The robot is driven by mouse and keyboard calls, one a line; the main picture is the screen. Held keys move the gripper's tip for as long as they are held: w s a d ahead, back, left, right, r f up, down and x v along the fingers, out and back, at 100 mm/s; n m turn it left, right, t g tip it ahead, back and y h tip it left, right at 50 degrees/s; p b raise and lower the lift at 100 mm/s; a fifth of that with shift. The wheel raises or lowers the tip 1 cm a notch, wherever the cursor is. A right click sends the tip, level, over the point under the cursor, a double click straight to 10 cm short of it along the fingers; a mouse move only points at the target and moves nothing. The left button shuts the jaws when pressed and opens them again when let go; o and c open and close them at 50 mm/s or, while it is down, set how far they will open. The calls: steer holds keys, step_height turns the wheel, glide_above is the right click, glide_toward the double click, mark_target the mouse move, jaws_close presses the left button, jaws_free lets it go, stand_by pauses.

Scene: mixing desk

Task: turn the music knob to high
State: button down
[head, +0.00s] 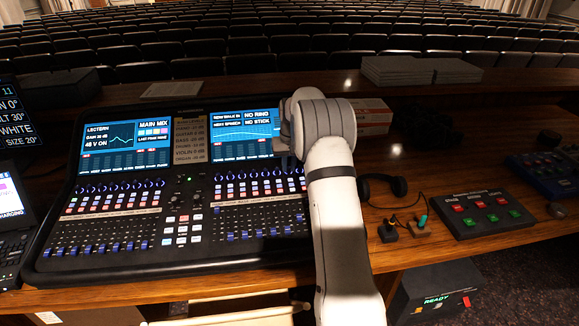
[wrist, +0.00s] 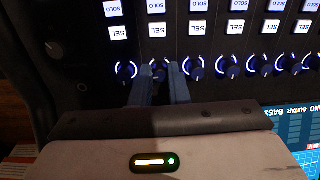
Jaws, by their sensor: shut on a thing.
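The mixing desk (head: 120,262) has rows of blue-lit knobs under its two screens. In the head view my gripper (head: 287,160) is low over the right end of the right-hand knob row, partly hidden by my arm. In the wrist view my gripper (wrist: 161,70) has its two blue fingers on either side of one dark knob (wrist: 160,73), second from the left, and is shut on it. The fingers hide part of this knob and its ring. I cannot read a music label or the knob's pointer.
Neighbouring knobs (wrist: 126,70) sit close on both sides, with SEL buttons (wrist: 157,30) beyond. Right of the desk are headphones (head: 383,186), small joysticks (head: 405,230) and a button box (head: 482,212). A laptop (head: 10,215) stands at the left.

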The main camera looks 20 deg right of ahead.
steer(key=m, duration=0.6)
steer(key=shift+m+b, duration=0.3)
steer(key=shift+b, duration=0.05)
steer(key=m, duration=0.5)
steer(key=shift+r+m, duration=0.1)
steer(key=shift+m, duration=0.2)
steer(key=c, duration=1.4)
jaws_free()
steer(key=shift+s+a+r+b, duration=0.1)
steer(key=shift+s+r+b, duration=0.1)
steer(key=shift+r, duration=1.05)
steer(key=shift+s+d+r+b, duration=0.1)
steer(key=shift+s+r+b, duration=0.1)
steer(key=shift+r, duration=1.1)
steer(key=shift+s+a+r+b, duration=0.1)
steer(key=shift+s+r+b, duration=0.1)
steer(key=shift+r, duration=1.05)
steer(key=shift+w, duration=0.1)
